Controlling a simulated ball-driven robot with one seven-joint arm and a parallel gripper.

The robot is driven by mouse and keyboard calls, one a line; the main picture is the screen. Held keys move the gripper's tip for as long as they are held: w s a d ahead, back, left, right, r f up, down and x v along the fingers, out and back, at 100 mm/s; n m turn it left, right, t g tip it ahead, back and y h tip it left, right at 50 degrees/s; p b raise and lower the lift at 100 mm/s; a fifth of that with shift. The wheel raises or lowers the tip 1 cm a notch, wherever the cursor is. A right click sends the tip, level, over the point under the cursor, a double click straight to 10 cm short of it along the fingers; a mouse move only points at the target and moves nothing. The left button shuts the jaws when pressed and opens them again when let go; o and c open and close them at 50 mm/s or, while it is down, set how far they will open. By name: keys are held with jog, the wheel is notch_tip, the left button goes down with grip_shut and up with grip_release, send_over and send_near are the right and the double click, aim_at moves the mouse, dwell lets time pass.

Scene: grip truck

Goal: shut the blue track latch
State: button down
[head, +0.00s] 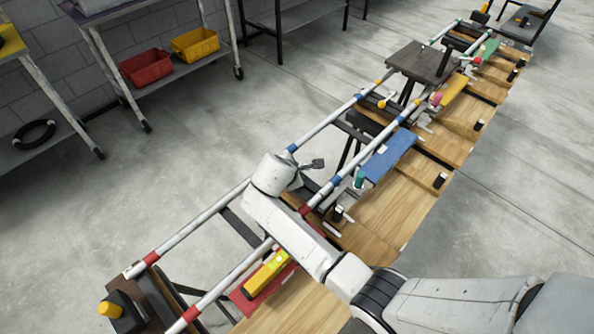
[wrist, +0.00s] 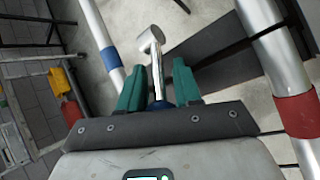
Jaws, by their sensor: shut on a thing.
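My gripper (wrist: 158,78) shows in the wrist view with its two green fingers around a metal lever of the blue track latch (wrist: 157,67). The lever has a silver shaft, a round crosswise head beyond the fingertips, and a blue part low between the fingers. It stands between two pale rails, near the left one, which has a blue band (wrist: 109,54). In the head view my arm hides the fingers and most of the latch. I cannot tell how far the latch is turned.
The long track has two pale rails with red, blue, yellow and green bands. A blue plate (head: 390,156), a yellow bar (head: 266,273) and wooden boards (head: 395,205) lie along its right side. A cart with red (head: 146,67) and yellow (head: 194,44) bins stands at the upper left. The floor at left is clear.

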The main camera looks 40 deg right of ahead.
jog(key=shift+s+f+h+b, duration=0.1)
jog(key=shift+f+h+b, duration=0.35)
jog(key=shift+h, duration=0.15)
jog(key=shift+a, duration=0.1)
jog(key=c, duration=0.9)
grip_release()
jog(key=shift+c, duration=0.2)
